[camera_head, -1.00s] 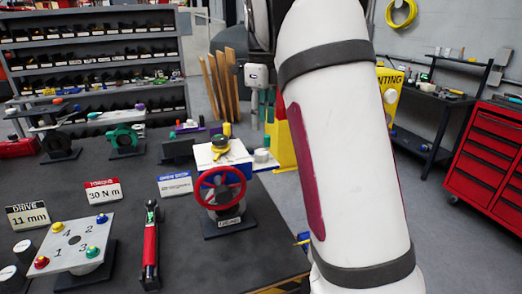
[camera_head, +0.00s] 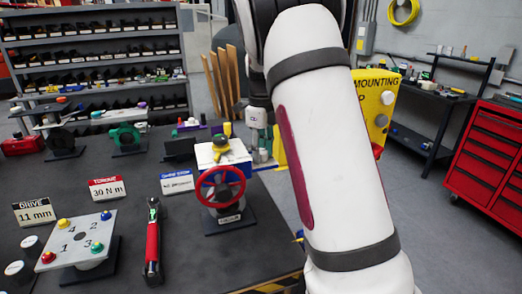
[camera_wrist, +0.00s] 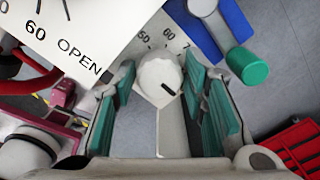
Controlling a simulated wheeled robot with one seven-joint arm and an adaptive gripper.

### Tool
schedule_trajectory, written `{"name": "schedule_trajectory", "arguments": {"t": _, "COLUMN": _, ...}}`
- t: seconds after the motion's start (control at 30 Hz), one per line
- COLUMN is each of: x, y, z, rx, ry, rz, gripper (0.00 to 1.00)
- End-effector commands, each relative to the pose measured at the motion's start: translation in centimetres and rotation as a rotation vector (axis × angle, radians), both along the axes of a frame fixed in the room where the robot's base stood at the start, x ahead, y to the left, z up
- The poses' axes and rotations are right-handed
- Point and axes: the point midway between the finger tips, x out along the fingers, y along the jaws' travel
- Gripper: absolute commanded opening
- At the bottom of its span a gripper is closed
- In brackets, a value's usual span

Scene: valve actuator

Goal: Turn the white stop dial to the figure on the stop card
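The white stop dial (camera_wrist: 159,78) shows in the wrist view between the two teal-padded fingers of my gripper (camera_wrist: 160,76). A dark mark is on its lower right side, and the figures 50, 60 and a cut-off 7 stand beyond it. The fingers stand either side of the dial, with gaps visible; my gripper is open. In the head view my gripper (camera_head: 260,135) points down at the right of the valve actuator (camera_head: 222,155), largely covering the dial. The blue-and-white stop card (camera_head: 177,181) stands left of the actuator; its figure is too small to read.
A blue part with a green end (camera_wrist: 247,66) lies right of the dial. A red torque wrench (camera_head: 152,245) and a numbered plate (camera_head: 78,240) are left on the dark table.

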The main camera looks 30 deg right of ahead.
Motion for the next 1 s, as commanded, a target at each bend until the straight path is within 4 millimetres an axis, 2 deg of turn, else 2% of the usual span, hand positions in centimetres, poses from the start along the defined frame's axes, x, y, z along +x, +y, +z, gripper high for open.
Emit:
{"name": "schedule_trajectory", "arguments": {"t": 0.03, "x": 0.0, "y": 0.01, "z": 0.01, "rx": 0.0, "ry": 0.0, "rz": 0.0, "gripper": 0.25}}
{"name": "schedule_trajectory", "arguments": {"t": 0.1, "x": 0.0, "y": 0.01, "z": 0.02, "rx": 0.0, "ry": 0.0, "rz": 0.0, "gripper": 0.09}}
{"name": "schedule_trajectory", "arguments": {"t": 0.13, "x": 0.0, "y": 0.01, "z": 0.02, "rx": 0.0, "ry": 0.0, "rz": 0.0, "gripper": 0.04}}
{"name": "schedule_trajectory", "arguments": {"t": 0.57, "x": 0.03, "y": 0.02, "z": 0.04, "rx": 0.0, "ry": -0.001, "rz": 0.068, "gripper": 0.04}}
{"name": "schedule_trajectory", "arguments": {"t": 1.0, "x": 0.05, "y": 0.04, "z": 0.04, "rx": 0.001, "ry": -0.001, "rz": 0.422, "gripper": 0.04}}
